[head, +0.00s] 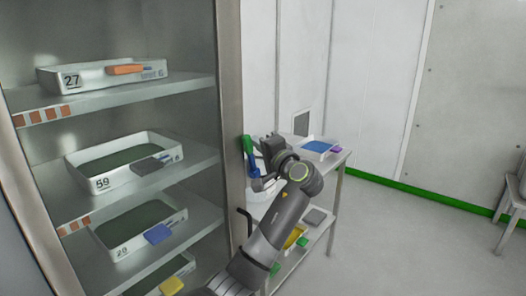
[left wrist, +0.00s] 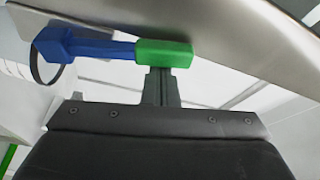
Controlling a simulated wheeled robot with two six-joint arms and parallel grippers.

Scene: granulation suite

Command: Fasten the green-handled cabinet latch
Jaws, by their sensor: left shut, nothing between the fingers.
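The cabinet latch shows in the left wrist view as a green handle (left wrist: 165,52) on the end of a blue arm (left wrist: 85,47), lying along a grey metal edge. In the head view the green handle (head: 248,144) and blue part (head: 252,168) are at the outer side of the cabinet frame (head: 230,110). My left gripper (head: 258,150) is there, partly covering the latch. In the left wrist view its fingers (left wrist: 160,86) are shut and empty, with their tips at the green handle; I cannot tell whether they touch it. My right gripper is not in view.
The cabinet's shelves hold white numbered trays, such as one marked 27 (head: 90,78) and one marked 59 (head: 125,160). A grey table (head: 338,163) with a blue-topped item (head: 318,146) stands just behind my left arm.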

